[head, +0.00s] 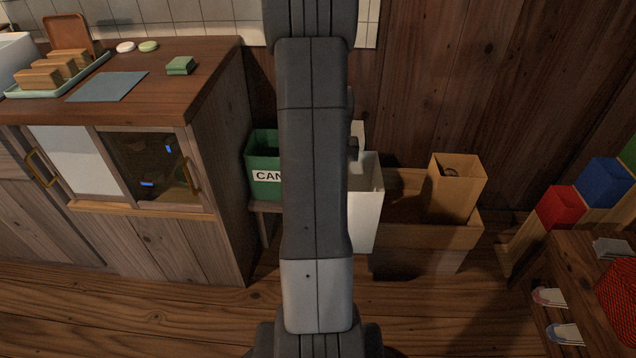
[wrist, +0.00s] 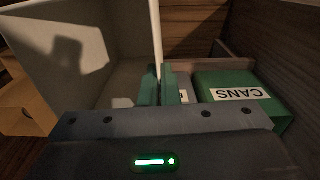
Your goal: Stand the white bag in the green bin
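The white bag (head: 367,205) shows in the head view just right of my arm, which hides its left part. It is upright and open at the top, in front of the left end of a wooden crate. I cannot tell whether its base is supported. In the wrist view the white bag (wrist: 60,55) fills the left, and its thin wall runs between the fingers of my gripper (wrist: 158,88), which is shut on it. The green bin (head: 263,165), labelled CANS, stands left of my arm, partly hidden. The green bin (wrist: 235,88) also shows right of my gripper in the wrist view.
The wooden crate (head: 425,240) holds a brown paper bag (head: 455,188). The green bin rests on a low wooden stand (head: 264,207) beside the cabinet (head: 215,150). Red and blue boxes (head: 558,205) stand at right. Open floor lies in front.

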